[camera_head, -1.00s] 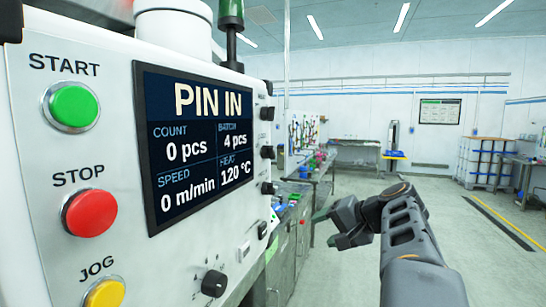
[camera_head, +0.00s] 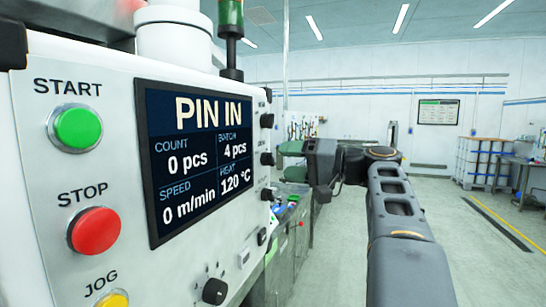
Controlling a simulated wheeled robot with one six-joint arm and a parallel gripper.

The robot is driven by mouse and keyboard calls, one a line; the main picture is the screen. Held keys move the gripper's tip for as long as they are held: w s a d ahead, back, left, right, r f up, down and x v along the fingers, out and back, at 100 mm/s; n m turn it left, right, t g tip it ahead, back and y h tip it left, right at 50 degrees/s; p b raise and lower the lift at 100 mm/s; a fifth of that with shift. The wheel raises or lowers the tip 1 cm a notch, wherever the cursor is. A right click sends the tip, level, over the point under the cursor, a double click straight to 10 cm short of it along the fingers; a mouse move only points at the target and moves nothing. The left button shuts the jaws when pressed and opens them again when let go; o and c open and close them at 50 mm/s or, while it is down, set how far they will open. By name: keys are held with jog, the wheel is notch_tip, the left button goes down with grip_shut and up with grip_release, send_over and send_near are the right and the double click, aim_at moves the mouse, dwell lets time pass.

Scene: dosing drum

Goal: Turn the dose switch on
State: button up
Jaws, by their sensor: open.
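The machine's control panel (camera_head: 120,240) fills the left side, seen at a steep angle. No label reading "dose" is legible. A small dark rocker switch (camera_head: 261,236) sits low on the panel's right part, and a black rotary knob (camera_head: 214,291) is below and left of it. Black knobs (camera_head: 267,159) line the panel's right edge; their small labels are too small to read.
The panel has a green START button (camera_head: 78,128), a red STOP button (camera_head: 95,231), a yellow JOG button (camera_head: 113,299) and a display (camera_head: 205,155) reading PIN IN. A signal tower (camera_head: 230,35) stands above.

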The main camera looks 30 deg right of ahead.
aim_at(273, 159)
jog(key=shift+p+x, duration=0.45)
jog(key=shift+x, duration=1.85)
jog(key=c, duration=0.9)
jog(key=shift+m, duration=0.3)
jog(key=m+p, duration=0.1)
jog(key=m, duration=0.2)
jog(key=m+p, duration=0.1)
jog(key=m, duration=0.1)
jog(key=shift+r+m, duration=0.2)
jog(key=shift+m, duration=0.2)
jog(key=m+p, duration=0.1)
jog(key=m, duration=0.2)
jog(key=shift+p, duration=0.35)
jog(key=shift+m+p, duration=0.55)
jog(key=shift+m, duration=0.65)
